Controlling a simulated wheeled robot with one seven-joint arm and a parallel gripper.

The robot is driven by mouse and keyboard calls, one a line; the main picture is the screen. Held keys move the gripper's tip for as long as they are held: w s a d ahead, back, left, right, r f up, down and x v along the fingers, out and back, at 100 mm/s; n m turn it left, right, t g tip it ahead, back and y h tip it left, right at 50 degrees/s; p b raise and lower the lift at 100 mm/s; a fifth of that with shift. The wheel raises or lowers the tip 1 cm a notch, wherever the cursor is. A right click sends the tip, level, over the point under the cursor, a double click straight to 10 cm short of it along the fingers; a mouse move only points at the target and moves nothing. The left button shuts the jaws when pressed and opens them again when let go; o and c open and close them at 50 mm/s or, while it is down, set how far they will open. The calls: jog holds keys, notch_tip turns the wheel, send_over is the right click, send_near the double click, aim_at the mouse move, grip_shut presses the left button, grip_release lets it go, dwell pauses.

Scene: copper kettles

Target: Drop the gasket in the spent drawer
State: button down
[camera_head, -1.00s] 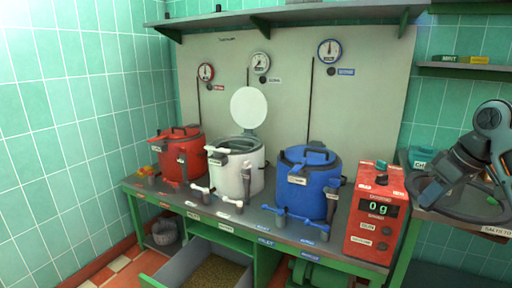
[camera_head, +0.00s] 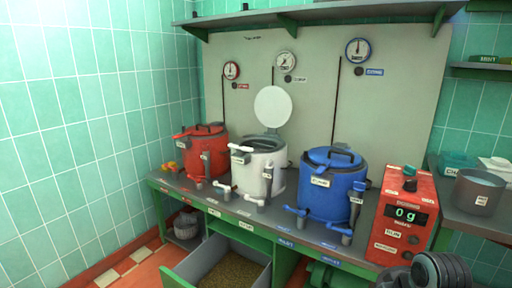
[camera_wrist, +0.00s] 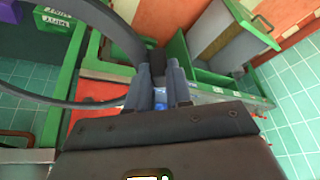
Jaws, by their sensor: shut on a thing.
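The gasket (camera_wrist: 122,38) is a large dark ring. Its arc curves across the left of the wrist view, and part of it is hidden behind my gripper. My gripper (camera_wrist: 158,74) is shut on the gasket's edge. In the head view only a dark part of my arm shows at the lower right; fingertips and gasket are out of that picture. An open grey drawer with a green front (camera_head: 192,263) sticks out below the bench, holding brown grainy stuff. What looks like the same drawer shows at upper right in the wrist view (camera_wrist: 236,30).
A grey pot (camera_head: 478,192) stands on the right shelf.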

jog(key=s+a+f, duration=0.8)
jog(key=a+f, duration=0.1)
jog(key=shift+m+h, duration=0.3)
